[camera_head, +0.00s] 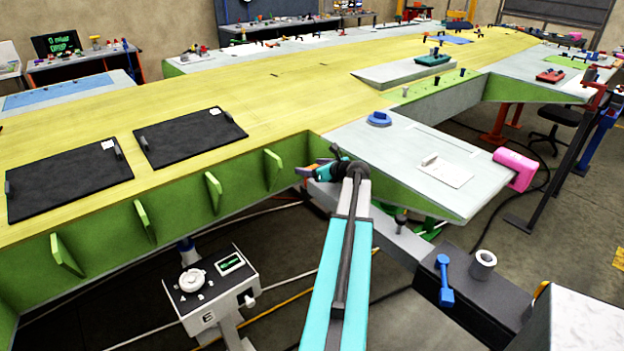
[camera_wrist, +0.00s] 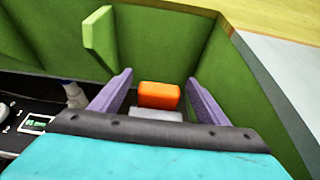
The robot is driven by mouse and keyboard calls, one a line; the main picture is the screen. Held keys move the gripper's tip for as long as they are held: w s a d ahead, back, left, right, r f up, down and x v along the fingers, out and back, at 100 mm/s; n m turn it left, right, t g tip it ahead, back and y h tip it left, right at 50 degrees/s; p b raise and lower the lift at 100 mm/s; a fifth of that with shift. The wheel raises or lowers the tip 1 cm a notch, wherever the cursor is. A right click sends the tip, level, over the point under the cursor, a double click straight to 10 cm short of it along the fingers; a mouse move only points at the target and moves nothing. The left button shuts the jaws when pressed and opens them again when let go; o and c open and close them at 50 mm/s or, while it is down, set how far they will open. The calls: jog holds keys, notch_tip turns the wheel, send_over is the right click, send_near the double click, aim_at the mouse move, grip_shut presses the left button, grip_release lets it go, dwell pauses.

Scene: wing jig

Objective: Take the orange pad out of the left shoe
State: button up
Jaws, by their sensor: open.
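The orange pad (camera_wrist: 158,95) is a small block in the middle of the wrist view, in front of the green side wall. A light grey piece (camera_wrist: 155,115) shows just below it, partly hidden by my gripper; I cannot tell whether it is the left shoe. My gripper (camera_wrist: 160,80) is open, with one purple finger on each side of the pad and visible gaps between. The pad looks ungripped, and its depth relative to the fingertips is unclear. In the head view my gripper (camera_head: 312,170) is small, by the inner corner of the wing jig, with a bit of orange beside it.
The yellow wing deck (camera_head: 240,85) has a green side wall with several upright ribs (camera_head: 213,190). A grey-white panel (camera_head: 390,150) adjoins at the right, with a pink block (camera_head: 514,170) on its edge. A control pedestal (camera_head: 212,290) stands below left.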

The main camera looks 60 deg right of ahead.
dwell(0.4)
jog(key=c, duration=1.5)
jog(key=shift+r, duration=0.2)
jog(key=shift+r+b, duration=1.15)
jog(key=shift+r, duration=3.65)
